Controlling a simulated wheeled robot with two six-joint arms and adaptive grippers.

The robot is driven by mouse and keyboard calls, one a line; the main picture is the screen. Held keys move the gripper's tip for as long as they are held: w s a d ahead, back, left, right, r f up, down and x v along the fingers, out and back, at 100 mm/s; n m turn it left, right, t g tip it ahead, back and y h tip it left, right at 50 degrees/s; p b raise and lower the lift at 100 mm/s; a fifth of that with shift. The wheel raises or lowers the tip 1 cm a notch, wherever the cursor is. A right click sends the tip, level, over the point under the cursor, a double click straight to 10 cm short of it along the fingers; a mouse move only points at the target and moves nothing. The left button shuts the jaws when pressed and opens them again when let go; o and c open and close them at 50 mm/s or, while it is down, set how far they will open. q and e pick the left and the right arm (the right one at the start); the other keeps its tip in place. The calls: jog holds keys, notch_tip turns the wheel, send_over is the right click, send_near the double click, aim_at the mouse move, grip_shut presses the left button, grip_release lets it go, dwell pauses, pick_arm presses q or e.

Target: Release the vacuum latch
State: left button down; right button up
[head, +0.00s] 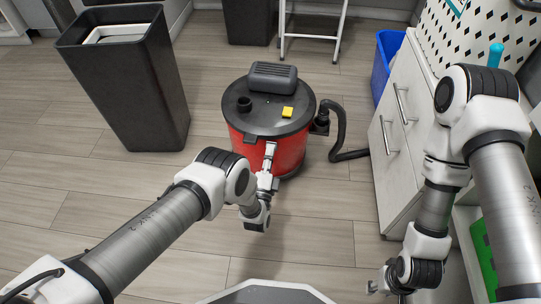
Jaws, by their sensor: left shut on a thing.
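The vacuum (240,123) stands upright on the floor, with a red drum, a black lid and a yellow button (287,112) on top. My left gripper (270,152) reaches up to the front of the drum, just below the lid's rim. It is shut on the vacuum latch, which the fingers mostly hide. A small dark tab (250,138) shows on the rim just left of the fingers. My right gripper (376,287) hangs low at the lower right, away from the vacuum, and its fingers are too small to read.
A tall black bin (140,95) stands to the left. The vacuum's black hose (340,135) curls right towards a white drawer cabinet (395,150). A blue bin (384,62) and white step-stool legs (312,37) are behind. The wooden floor in front is clear.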

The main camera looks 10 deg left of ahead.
pick_arm(q)
jog(key=shift+s+a+f+t+b, duration=0.15)
jog(key=shift+f+t+b, duration=0.2)
jog(key=shift+t+b, duration=0.35)
jog(key=shift+s+d+f+t+b, duration=0.1)
jog(key=shift+s+f+t+b, duration=0.15)
jog(key=shift+t+b, duration=0.35)
jog(key=shift+s+a+f+t+b, duration=0.1)
jog(key=shift+f+t+b, duration=0.3)
jog(key=shift+t+b, duration=0.3)
pick_arm(e)
jog(key=shift+f, duration=2.7)
pick_arm(q)
jog(key=c, duration=1.3)
grip_release()
jog(key=shift+r, duration=0.15)
pick_arm(e)
jog(key=shift+r, duration=0.1)
